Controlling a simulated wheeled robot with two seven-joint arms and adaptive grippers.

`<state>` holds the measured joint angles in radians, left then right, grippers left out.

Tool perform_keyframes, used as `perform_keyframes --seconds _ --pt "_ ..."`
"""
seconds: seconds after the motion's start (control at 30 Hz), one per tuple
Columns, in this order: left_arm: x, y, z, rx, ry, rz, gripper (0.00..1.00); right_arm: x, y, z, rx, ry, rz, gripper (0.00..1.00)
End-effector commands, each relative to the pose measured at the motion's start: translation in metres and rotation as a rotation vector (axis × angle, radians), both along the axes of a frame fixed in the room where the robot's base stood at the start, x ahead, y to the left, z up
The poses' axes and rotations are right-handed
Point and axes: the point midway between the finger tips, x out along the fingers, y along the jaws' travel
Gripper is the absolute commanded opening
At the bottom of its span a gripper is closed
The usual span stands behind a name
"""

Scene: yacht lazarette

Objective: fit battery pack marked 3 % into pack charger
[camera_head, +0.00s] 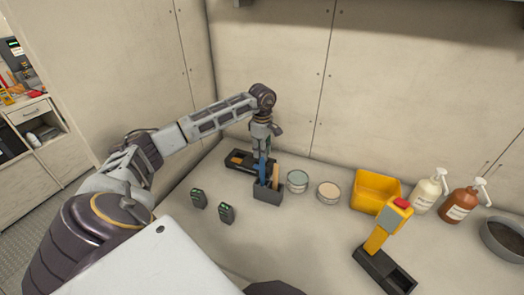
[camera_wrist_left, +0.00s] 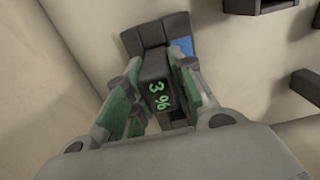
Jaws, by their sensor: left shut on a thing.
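My left gripper (camera_head: 263,146) is above the far left of the counter, pointing down. In the left wrist view its green fingers (camera_wrist_left: 150,98) are shut on a dark battery pack (camera_wrist_left: 157,92) marked "3 %" in green. The pack is hard to make out in the head view. A long low dark unit (camera_head: 238,161) with an orange patch lies just behind and left of the gripper; it looks like the pack charger, but its slot is partly hidden. My right gripper is not in view.
A dark holder (camera_head: 268,197) with blue and wooden items stands close in front of the gripper. Two small dark packs with green displays (camera_head: 198,198) (camera_head: 227,213) stand nearer. Two round tins, a yellow bin (camera_head: 374,190), pump bottles and a yellow tool on a dark base (camera_head: 372,262) are right.

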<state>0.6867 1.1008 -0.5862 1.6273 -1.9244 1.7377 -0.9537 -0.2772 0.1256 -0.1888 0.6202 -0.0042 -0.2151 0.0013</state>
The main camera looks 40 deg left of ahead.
Motion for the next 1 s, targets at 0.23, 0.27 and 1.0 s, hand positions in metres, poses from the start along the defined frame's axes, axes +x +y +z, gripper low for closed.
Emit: perform_keyframes --seconds 0.23,0.27,1.0 --pt "0.000 0.000 -0.004 0.000 0.000 0.000 0.00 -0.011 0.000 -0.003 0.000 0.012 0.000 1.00" --pt "0.000 0.000 -0.005 0.000 0.000 0.000 0.00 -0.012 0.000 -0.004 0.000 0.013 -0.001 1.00" --pt "0.000 0.000 -0.016 0.000 0.000 0.000 0.00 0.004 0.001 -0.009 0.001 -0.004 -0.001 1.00"
